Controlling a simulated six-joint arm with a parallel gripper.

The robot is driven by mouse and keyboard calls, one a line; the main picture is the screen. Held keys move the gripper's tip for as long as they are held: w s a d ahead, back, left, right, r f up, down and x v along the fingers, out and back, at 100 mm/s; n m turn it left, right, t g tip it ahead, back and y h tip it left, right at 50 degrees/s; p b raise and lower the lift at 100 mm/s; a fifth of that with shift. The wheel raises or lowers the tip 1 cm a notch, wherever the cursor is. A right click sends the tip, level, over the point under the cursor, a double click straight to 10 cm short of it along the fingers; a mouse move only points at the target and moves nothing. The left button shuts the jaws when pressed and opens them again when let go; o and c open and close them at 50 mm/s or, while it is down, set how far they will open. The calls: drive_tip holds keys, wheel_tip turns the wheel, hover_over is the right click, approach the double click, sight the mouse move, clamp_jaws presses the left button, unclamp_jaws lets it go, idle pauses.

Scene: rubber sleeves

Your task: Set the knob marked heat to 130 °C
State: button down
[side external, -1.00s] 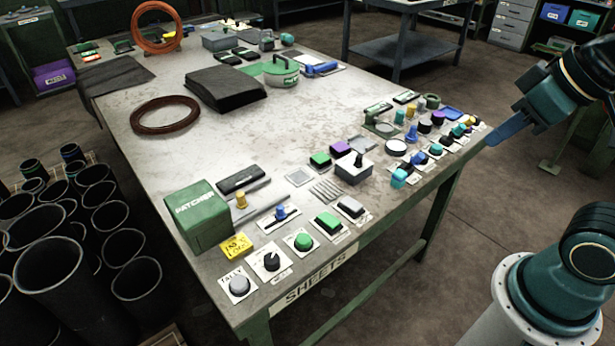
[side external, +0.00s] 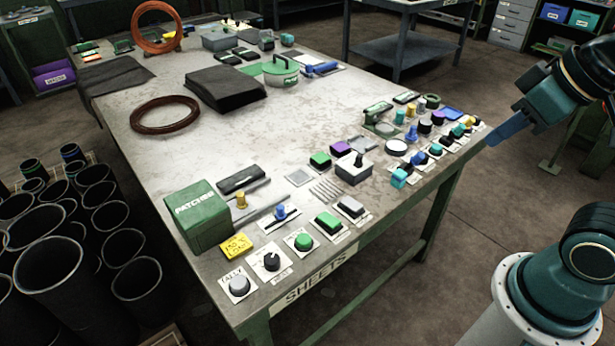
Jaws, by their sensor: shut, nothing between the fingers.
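A black round knob (side external: 271,261) with a pale pointer line sits on a white plate near the front left of the table; the plate's lettering is too small to read surely. Just behind it, a yellow display (side external: 236,246) shows small dark characters that I cannot read with certainty. My gripper (side external: 489,142) has blue fingers, shut and empty. It hangs beyond the table's right end, far from the black knob and touching nothing.
Close around the knob are a grey button (side external: 239,285), a green button (side external: 303,242), a blue-knobbed slider (side external: 280,212) and a green box (side external: 197,215). More controls crowd the table's right end. The table's middle is largely clear.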

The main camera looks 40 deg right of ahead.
drive_tip(key=c, duration=1.3)
unclamp_jaws()
drive_tip(key=shift+w, duration=0.15)
drive_tip(key=shift+c, duration=0.2)
drive_tip(key=o, duration=0.3)
drive_tip(key=shift+w+a+r, duration=0.15)
drive_tip(key=shift+w, duration=0.1)
drive_tip(key=w+a+f+m+g, duration=0.3)
drive_tip(key=w+a+m, duration=0.65)
drive_tip(key=w, duration=0.65)
drive_tip(key=w+a+f+m+g, duration=0.1)
drive_tip(key=w+a+f+m, duration=0.1)
drive_tip(key=a+f, duration=0.4)
drive_tip(key=w+a+f+m+g, duration=0.1)
drive_tip(key=w+a+f+m, duration=0.2)
drive_tip(key=a+f, duration=0.4)
drive_tip(key=w+a, duration=0.1)
drive_tip(key=a, duration=0.2)
drive_tip(key=shift+w+a+f+g, duration=0.2)
drive_tip(key=shift+w+a+g, duration=0.05)
drive_tip(key=shift+a+g, duration=0.1)
